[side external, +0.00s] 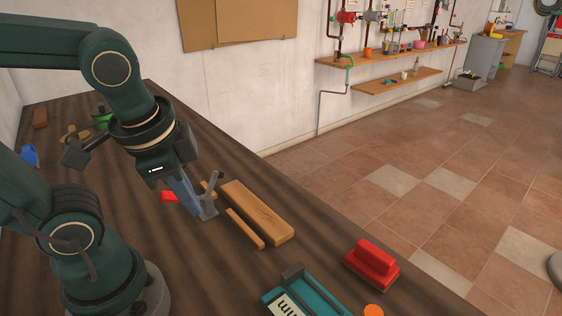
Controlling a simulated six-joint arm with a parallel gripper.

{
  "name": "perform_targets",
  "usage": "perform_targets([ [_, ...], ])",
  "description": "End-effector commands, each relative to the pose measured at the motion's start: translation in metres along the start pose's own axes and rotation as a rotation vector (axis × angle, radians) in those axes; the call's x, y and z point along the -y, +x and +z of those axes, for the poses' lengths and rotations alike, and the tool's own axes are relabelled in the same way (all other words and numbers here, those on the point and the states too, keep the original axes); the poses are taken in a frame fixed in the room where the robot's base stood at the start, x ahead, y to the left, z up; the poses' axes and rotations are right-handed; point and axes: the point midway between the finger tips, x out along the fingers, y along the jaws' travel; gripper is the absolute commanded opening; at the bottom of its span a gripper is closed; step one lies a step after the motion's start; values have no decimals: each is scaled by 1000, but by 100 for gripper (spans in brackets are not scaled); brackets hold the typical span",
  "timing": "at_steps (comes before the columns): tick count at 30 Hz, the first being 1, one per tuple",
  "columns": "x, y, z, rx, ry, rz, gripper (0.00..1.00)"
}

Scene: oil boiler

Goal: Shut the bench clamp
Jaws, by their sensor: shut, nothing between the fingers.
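The bench clamp appears to be the grey metal piece (208,203) standing on the dark wooden bench (290,270), with an upright grey arm. A red part (168,196) shows low behind my gripper; it may be the clamp's handle, but the link between them is hidden. My gripper (192,208) points down, shut and empty, right beside the grey piece on its left. I cannot tell whether they touch. My fingers cover part of the clamp.
A wide wooden block (257,210) and a thin strip (245,228) lie right of the clamp. A red block-shaped object (372,266), an orange disc (373,310) and a teal tray-like item (305,297) are nearer the front. A blue object (29,155) sits far left.

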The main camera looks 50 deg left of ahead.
Motion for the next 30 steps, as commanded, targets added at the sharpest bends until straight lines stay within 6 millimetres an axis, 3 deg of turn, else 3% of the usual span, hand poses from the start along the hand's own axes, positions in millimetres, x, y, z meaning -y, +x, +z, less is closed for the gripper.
perform_targets([
  [18, 18, 57, 16, 800, 959, 12, 0],
  [30, 8, 105, 21, 1242, 1421, -34, 0],
])
